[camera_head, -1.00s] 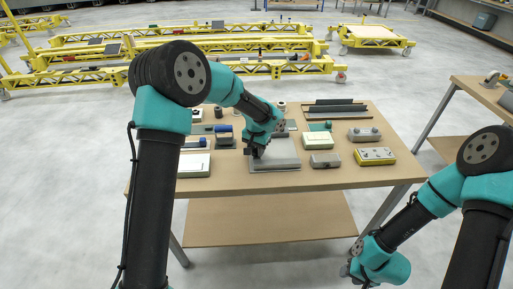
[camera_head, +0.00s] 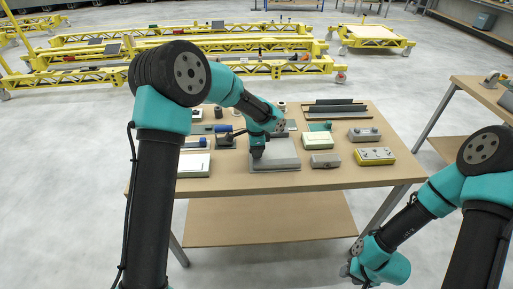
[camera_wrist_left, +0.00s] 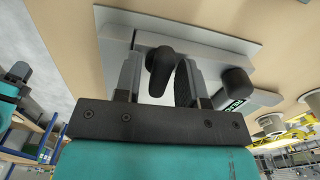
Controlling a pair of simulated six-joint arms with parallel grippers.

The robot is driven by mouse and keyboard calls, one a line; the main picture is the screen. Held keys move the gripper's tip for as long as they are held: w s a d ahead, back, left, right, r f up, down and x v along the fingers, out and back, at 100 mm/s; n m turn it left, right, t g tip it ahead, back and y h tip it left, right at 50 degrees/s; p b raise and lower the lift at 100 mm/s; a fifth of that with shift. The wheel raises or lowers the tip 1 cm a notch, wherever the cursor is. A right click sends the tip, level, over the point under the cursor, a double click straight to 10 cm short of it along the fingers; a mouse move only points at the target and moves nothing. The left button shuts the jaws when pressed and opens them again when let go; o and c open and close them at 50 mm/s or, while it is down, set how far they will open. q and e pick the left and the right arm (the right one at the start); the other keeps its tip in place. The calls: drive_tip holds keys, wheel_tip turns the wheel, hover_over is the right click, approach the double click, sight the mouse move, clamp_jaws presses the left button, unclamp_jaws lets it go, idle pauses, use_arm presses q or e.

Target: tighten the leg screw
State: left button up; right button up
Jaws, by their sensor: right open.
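In the left wrist view a grey fixture with a flat plate (camera_wrist_left: 225,32) carries a black rounded knob or handle (camera_wrist_left: 170,58) and a second black knob (camera_wrist_left: 236,84) beside a green label. My left gripper (camera_wrist_left: 160,88) has its fingers apart, one on each side of the black handle; I cannot tell whether either touches it. In the head view my left gripper (camera_head: 258,153) points down over the grey plate (camera_head: 280,164) at the table's front, and its fingertips are hardly visible. My right gripper (camera_head: 349,269) hangs low in front of the table, mostly hidden by its wrist. I cannot pick out the leg screw for certain.
The wooden table (camera_head: 232,181) holds several small fixtures, among them a pale green box (camera_head: 317,140), a grey box (camera_head: 325,161) and a yellow-based block (camera_head: 374,155) to the right. Yellow trolleys (camera_head: 185,47) stand behind. The table's front edge is clear.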

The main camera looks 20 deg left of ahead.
use_arm(q)
drive_tip(key=shift+o, duration=0.2)
drive_tip(key=shift+r, duration=3.5)
drive_tip(key=shift+f, duration=0.1)
